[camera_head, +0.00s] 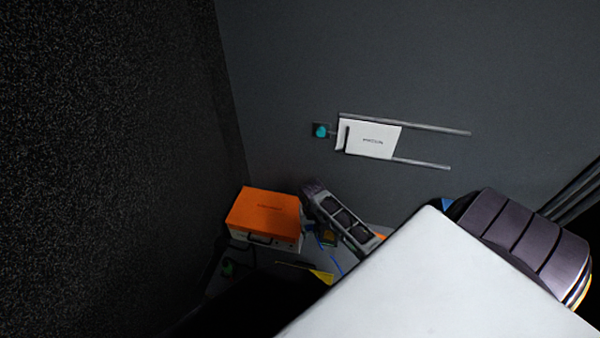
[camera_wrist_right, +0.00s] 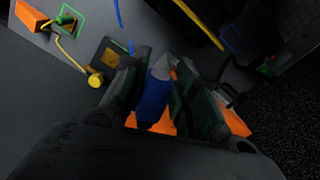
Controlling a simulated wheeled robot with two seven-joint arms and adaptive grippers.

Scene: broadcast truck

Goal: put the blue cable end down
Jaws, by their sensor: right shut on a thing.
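My right gripper (camera_wrist_right: 158,82) is shut on the blue cable end (camera_wrist_right: 153,98), a blue cylinder with a pale grey tip, held between two dark green finger pads in the right wrist view. Its tip points away from the wrist camera, and the pads partly hide its sides. A thin blue cable (camera_wrist_right: 120,20) shows above it and also lies over the grey worktop in the head view (camera_head: 337,264). I cannot tell whether the cable end touches the surface. My left gripper is not in view.
An orange-topped case (camera_head: 263,213) stands at the back left of the worktop. A dark square block (camera_wrist_right: 107,61), a yellow plug (camera_wrist_right: 95,80) and a yellow strip (camera_wrist_right: 199,22) lie near the gripper. A white plate (camera_head: 373,140) with rails is on the wall. Bare grey surface shows left (camera_wrist_right: 40,90).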

